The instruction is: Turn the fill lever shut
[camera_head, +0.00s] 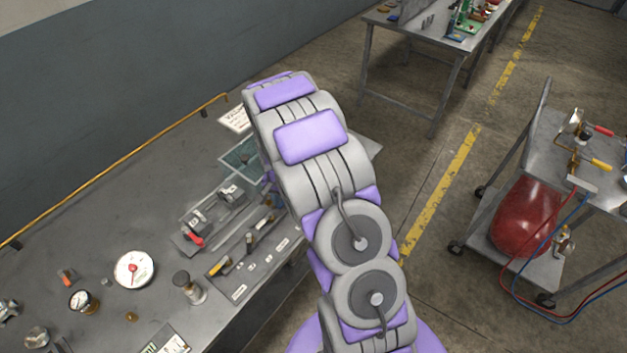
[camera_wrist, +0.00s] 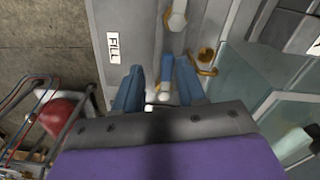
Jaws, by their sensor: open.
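A white label reading FILL (camera_wrist: 113,47) is fixed to a grey panel (camera_wrist: 135,20) in the wrist view. My gripper (camera_wrist: 160,82) is open, its two blue fingers pointing at the panel, to the right of and below the label. A small blue handle (camera_wrist: 166,66) shows between the fingers, apparently the fill lever; a pale end shows below it. I cannot tell whether the fingers touch it. Its turned position is unclear. In the head view my arm hides the gripper and the lever.
A brass fitting (camera_wrist: 206,68) and a clear-walled box (camera_wrist: 250,80) lie right of the fingers. A cart with a red tank (camera_head: 527,215) and hoses stands right, across open floor.

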